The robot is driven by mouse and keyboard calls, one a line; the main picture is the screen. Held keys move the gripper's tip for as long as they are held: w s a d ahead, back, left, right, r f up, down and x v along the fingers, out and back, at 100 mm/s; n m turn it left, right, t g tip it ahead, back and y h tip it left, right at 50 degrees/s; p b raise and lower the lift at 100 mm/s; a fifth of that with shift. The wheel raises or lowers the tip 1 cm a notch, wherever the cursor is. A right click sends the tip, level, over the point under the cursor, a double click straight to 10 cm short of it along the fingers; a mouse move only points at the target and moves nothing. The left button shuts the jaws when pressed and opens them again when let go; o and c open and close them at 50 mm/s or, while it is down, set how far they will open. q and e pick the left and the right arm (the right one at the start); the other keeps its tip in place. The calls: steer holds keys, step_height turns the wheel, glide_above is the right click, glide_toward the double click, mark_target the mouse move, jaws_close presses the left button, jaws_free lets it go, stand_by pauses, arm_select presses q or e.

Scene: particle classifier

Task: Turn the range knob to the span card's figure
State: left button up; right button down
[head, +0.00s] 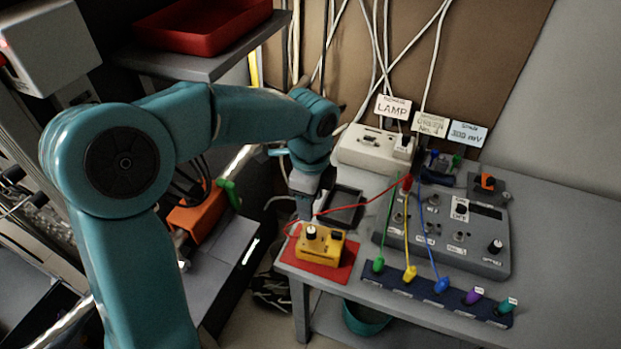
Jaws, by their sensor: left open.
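The pale blue card (467,133) at the back right reads 300 mV; its small top line is hard to read, and I take it for the span card. The grey console (403,238) on the table carries a black knob with a light cap (495,247) at its right front and another knob with a white label (460,208) higher up. I cannot tell which is the range knob. My left gripper (305,212) is open and points down, just behind a yellow box (320,249) and well left of the console. My right gripper is not in view.
The yellow box stands on a red mat (340,272). A dark strip (400,290) with several coloured plugs lies along the front edge. Red, green, yellow and blue wires cross the console's left part. A white power box (370,152) stands behind. The table's right side is clear.

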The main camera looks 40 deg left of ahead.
arm_select(q)
step_height(320, 180, up, 6)
steer(key=shift+s, duration=0.1)
stand_by(0.7)
